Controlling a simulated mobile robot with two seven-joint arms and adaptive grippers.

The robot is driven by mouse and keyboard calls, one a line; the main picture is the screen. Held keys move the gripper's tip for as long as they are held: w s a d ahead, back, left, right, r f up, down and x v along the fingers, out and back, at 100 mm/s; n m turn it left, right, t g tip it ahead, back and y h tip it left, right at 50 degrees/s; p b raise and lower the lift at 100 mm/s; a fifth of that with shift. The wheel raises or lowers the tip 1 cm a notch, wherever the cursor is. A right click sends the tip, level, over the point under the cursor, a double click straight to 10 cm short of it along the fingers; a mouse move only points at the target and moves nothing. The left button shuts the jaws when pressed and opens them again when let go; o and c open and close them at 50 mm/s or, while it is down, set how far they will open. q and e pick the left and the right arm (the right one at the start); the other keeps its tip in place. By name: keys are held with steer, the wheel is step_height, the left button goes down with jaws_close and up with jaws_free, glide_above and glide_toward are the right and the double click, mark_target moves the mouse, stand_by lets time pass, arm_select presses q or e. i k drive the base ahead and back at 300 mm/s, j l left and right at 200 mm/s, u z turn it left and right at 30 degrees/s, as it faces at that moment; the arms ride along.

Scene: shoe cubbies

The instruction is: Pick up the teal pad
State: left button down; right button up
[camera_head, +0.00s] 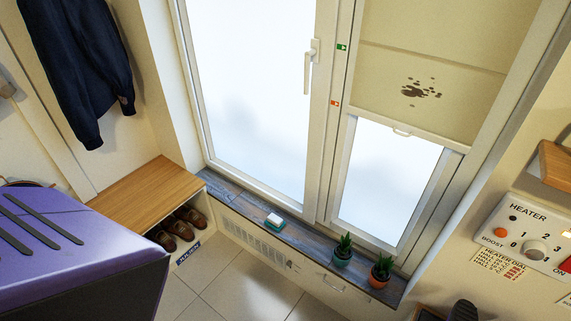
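A small teal pad (275,224) with a whitish top lies on the dark wooden window sill (240,199), below the left window pane. It is small in the view, so I cannot tell whether the whitish part is a separate thing resting on it. Neither of my grippers is in view, and nothing is seen touching the pad.
Potted plants (342,258) (380,275) stand on the sill's right part. Left of it is a wooden-topped bench (145,197) with brown shoes (181,230) below. A large purple box-like object (70,250) blocks the lower left. A heater panel (535,240) is at right.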

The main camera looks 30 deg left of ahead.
mark_target(273, 221)
steer(key=u, duration=1.1)
